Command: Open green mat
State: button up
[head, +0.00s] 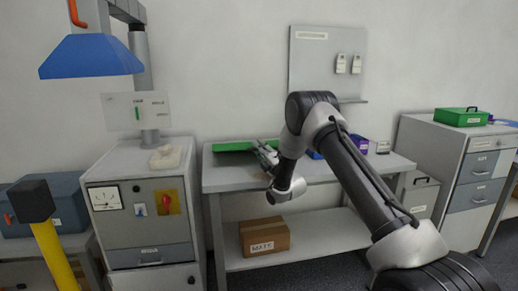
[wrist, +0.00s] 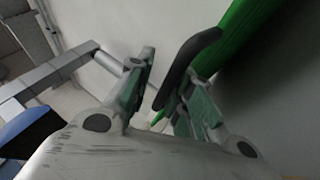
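The green mat (head: 232,147) lies on the bench at its left back part and looks like a flat green strip in the head view. In the wrist view a green edge, likely the mat (wrist: 240,38), runs down from the top right. A dark curved loop or strap (wrist: 184,66) stands beside it. My gripper (head: 268,156) is at the mat's right end. In the wrist view my gripper (wrist: 163,90) has its fingers apart, with the lower end of the dark loop between them. Whether a finger touches the loop, I cannot tell.
The bench (head: 225,180) has a cardboard box (head: 264,236) on its lower shelf. Blue bins (head: 314,154) stand behind my arm. A grey instrument cabinet (head: 140,215) is on the left, under a blue hood (head: 92,56). A green case (head: 460,117) sits on the right cabinet.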

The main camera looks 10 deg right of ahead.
jog(key=shift+s+d+f, duration=0.2)
jog(key=shift+s+f, duration=0.05)
jog(key=shift+s, duration=0.05)
jog(key=v, duration=1.1)
jog(key=shift+s+r, duration=0.1)
